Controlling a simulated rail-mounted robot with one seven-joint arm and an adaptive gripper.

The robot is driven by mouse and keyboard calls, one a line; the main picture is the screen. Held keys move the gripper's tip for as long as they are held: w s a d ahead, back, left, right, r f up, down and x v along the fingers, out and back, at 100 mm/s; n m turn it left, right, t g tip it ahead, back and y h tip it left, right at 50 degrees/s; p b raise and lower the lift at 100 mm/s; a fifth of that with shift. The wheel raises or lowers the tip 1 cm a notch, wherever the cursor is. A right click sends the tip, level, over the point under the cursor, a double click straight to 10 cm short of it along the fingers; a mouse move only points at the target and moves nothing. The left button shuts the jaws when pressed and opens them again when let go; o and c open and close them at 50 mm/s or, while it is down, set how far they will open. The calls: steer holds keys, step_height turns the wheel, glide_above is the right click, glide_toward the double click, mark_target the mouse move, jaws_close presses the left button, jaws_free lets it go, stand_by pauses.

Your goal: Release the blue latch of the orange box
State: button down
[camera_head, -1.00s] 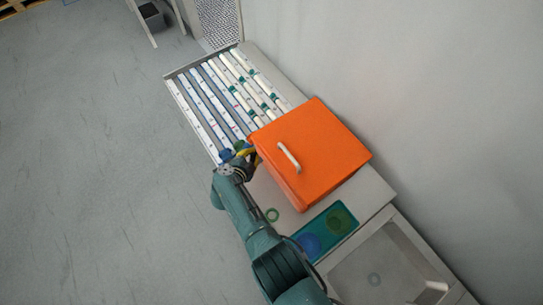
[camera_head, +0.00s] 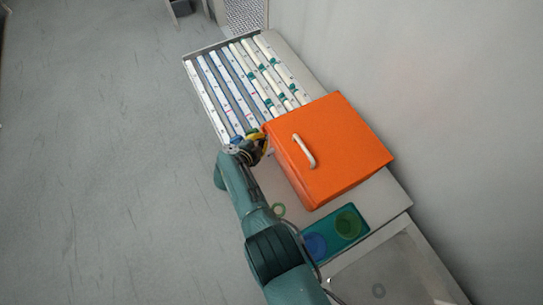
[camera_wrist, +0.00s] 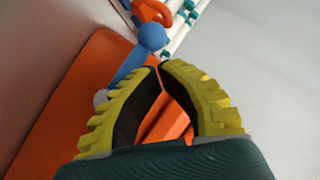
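The orange box (camera_head: 338,140) stands on the bench in the head view, lid down, with a white handle (camera_head: 304,151) on top. My gripper (camera_head: 262,141) is at its left side, near the upper-left corner. In the wrist view its yellow, black-padded fingers (camera_wrist: 160,66) curve together with their tips meeting; an orange surface shows in the gap behind them. The blue latch (camera_wrist: 132,62) is a bar with a round knob, just beyond the fingertips beside the orange box (camera_wrist: 88,78). The left finger covers part of it. I cannot tell whether they touch. The latch is not clear in the head view.
White membrane vessels (camera_head: 228,92) lie in rows beyond the box. A wall stands at right; open floor (camera_head: 100,150) is at left.

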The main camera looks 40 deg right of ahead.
steer(key=shift+f, duration=0.2)
stand_by(0.3)
step_height(320, 180, up, 5)
steer(key=p, duration=0.5)
steer(key=shift+r, duration=0.15)
steer(key=a+r+p, duration=0.3)
steer(key=a+r, duration=0.3)
steer(key=a, duration=0.1)
steer(key=shift+w, duration=0.45)
